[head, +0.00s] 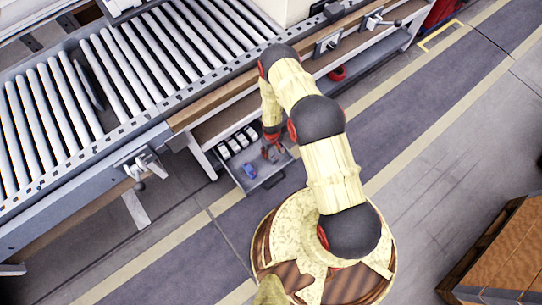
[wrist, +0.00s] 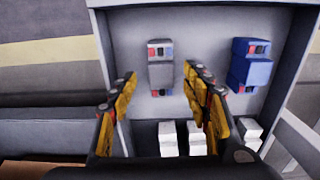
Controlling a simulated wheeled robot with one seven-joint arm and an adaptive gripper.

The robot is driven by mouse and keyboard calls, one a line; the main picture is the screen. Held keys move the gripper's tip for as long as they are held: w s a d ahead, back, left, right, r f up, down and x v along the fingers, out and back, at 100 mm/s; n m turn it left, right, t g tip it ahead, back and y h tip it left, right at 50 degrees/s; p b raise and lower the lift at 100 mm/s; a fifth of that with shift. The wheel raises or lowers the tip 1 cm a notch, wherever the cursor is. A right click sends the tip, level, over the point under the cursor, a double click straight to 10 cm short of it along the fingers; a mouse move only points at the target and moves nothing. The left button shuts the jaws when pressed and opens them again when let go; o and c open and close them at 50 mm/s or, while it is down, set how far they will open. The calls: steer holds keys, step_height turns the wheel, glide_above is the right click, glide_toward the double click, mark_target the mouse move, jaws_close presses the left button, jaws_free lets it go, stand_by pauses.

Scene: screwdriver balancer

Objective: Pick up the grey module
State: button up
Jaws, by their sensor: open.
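The grey module (wrist: 160,68) lies in the open drawer (wrist: 212,22). It has small red and blue marks at both ends. In the wrist view my gripper (wrist: 161,76) is open, with one yellow-and-black finger on each side of the module in the picture. I cannot tell how far the fingertips are above it, and I see no contact. In the head view my gripper (head: 272,151) hangs over the drawer (head: 268,180). The grey module cannot be made out there.
A blue module (wrist: 250,65) lies right of the grey one in the drawer. Several white modules (wrist: 167,137) stand in a row near the fingers' base side. The drawer walls surround them. A roller conveyor (head: 110,75) and workbench stand beside the drawer.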

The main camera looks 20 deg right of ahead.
mark_target(271, 153)
step_height(271, 153, down, 5)
steer(key=shift+w+a+r+b, duration=0.1)
steer(key=shift+r+b, duration=0.1)
steer(key=shift+b, duration=0.95)
steer(key=shift+c, duration=0.6)
jaws_close()
